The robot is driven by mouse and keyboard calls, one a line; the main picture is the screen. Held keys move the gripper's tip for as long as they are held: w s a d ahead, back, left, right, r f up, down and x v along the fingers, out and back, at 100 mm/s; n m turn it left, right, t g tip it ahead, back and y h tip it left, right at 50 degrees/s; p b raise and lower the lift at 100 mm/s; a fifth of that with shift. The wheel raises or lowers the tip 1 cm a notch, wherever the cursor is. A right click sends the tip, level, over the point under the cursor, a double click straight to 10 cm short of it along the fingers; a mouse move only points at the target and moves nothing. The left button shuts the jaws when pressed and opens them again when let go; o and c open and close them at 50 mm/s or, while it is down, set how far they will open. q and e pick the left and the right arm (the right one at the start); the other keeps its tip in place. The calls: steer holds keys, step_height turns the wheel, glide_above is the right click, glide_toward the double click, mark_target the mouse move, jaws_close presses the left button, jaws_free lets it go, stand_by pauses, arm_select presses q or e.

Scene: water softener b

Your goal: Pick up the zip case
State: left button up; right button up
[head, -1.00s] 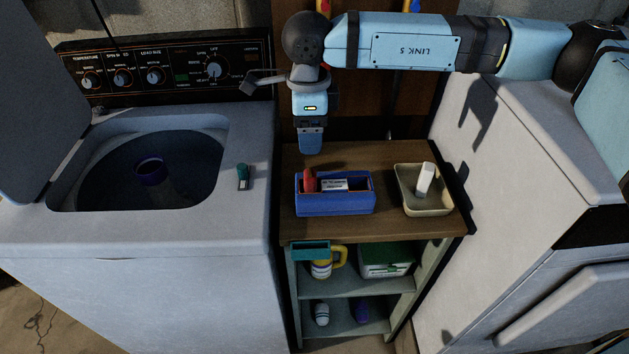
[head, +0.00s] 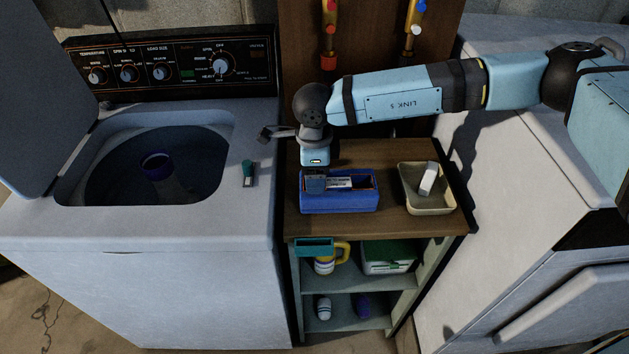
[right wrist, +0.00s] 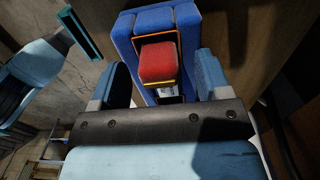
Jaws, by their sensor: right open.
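A blue case (head: 345,202) with an orange-edged open top, which I take for the zip case, lies on the wooden top of the small shelf unit. A white labelled item (head: 348,182) shows inside it. My right gripper (head: 316,188) points down over the case's left part and hides some of it. In the right wrist view, the open fingers (right wrist: 163,62) stand to either side of the blue case (right wrist: 124,32), with a red block (right wrist: 159,62) in the case between them. I cannot tell whether the fingers touch the case. My left gripper is out of view.
A beige tray (head: 411,203) with a white item (head: 429,178) stands right of the case. The open washer (head: 215,235) is left, with a small green-capped item (head: 248,172) on its rim. A white appliance (head: 500,170) stands right. Lower shelves hold a mug (head: 324,265) and containers.

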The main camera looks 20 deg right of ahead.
steer(key=c, duration=1)
